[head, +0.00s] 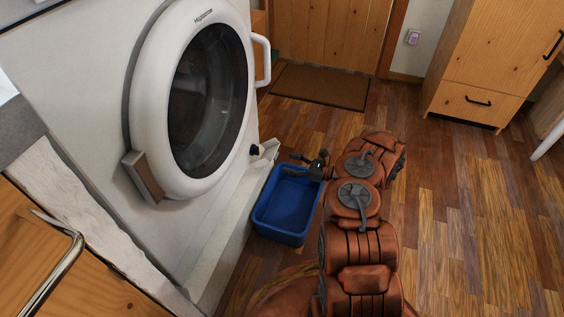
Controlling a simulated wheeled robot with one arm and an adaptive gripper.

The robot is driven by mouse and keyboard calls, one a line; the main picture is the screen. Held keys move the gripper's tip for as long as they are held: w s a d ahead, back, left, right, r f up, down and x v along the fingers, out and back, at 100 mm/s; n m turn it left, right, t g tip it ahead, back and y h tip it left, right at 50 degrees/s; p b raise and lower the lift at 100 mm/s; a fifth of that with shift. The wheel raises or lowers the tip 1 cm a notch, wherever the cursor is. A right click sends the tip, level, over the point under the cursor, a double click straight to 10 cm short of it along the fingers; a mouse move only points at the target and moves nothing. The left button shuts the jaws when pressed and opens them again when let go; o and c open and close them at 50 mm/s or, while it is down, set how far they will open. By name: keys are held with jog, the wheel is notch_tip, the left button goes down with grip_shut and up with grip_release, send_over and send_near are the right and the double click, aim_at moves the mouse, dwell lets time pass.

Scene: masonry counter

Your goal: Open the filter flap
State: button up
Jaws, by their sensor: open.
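The white washing machine (110,110) fills the left side, with its round glass door (210,100) shut. Low on its front, near the right corner, a small white piece that looks like the filter flap (268,149) juts out beside a dark round knob (254,150). How far this flap stands open is too small to tell. My gripper (293,164) is open and empty, a little to the right of the flap and above the far end of the blue bin. I see no contact between gripper and flap.
An open, empty-looking blue bin (284,236) stands on the floor against the washer's base. A wooden cabinet (490,70) stands at the back right. A brown doormat (320,86) lies before the wooden door (328,35). The wooden floor (480,200) at right is clear.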

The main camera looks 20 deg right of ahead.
jog(key=v, duration=0.7)
jog(key=shift+s, duration=0.15)
jog(key=shift+d, duration=0.15)
